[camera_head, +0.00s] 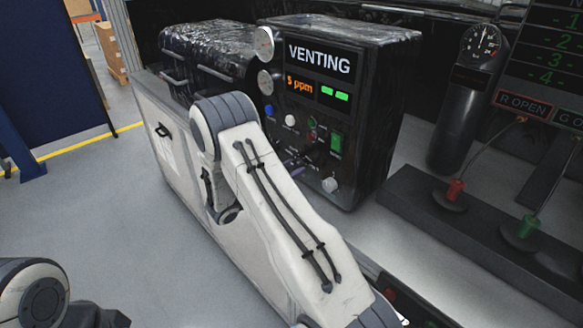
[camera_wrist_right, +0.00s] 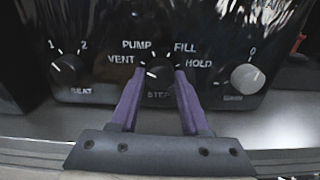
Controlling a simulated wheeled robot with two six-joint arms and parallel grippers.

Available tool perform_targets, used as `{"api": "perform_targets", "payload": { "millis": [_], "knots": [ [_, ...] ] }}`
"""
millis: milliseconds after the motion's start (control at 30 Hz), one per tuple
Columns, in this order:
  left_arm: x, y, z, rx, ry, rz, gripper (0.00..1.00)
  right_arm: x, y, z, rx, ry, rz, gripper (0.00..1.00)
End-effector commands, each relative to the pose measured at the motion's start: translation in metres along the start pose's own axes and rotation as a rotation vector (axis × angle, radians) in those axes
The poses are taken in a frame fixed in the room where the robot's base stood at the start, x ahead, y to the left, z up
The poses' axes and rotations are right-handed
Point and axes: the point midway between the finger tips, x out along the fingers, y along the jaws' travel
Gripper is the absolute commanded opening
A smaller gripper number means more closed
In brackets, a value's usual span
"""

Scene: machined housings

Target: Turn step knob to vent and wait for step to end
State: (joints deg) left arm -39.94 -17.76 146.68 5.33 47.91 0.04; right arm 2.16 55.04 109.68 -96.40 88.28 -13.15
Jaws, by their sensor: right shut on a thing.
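The step knob (camera_wrist_right: 158,74) is a dark round knob low on the black machine's front panel. VENT, PUMP, FILL and HOLD are printed around it. My right gripper (camera_wrist_right: 160,80) is shut on the knob, one purple finger on each side. A white mark on the knob seems to lie toward VENT, but it is small and blurred. In the head view the black machine (camera_head: 385,85) has a display (camera_head: 319,58) reading VENTING, with "5 ppm" and two green blocks below. My right arm partly hides the panel there. My left gripper is out of view.
A black cylinder with a gauge (camera_head: 479,42) stands right of the machine.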

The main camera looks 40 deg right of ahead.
Motion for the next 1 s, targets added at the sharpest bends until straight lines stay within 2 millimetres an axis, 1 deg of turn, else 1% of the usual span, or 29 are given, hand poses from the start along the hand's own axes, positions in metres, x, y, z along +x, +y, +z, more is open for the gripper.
{"api": "perform_targets", "payload": {
  "millis": [233,633,667,700,733,1000],
  "knots": [
    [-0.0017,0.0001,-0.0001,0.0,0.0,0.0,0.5,-0.0006,-0.0002,-0.001,-0.049,0.002,0.001,0.0],
    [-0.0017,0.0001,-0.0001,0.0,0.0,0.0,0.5,-0.0007,-0.0001,-0.0012,-0.054,0.002,0.001,0.0],
    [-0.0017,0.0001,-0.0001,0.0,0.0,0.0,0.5,-0.0007,-0.0001,-0.0012,-0.053,0.002,0.001,0.57],
    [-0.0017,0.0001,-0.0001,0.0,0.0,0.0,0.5,-0.0006,-0.0001,-0.0012,-0.053,0.002,0.001,0.73],
    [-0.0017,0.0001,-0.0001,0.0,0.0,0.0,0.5,-0.0005,-0.0001,-0.0011,-0.053,0.002,0.001,0.75],
    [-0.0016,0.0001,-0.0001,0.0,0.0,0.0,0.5,-0.0001,-0.0002,-0.0005,-0.051,0.001,0.0,0.75]
  ]
}}
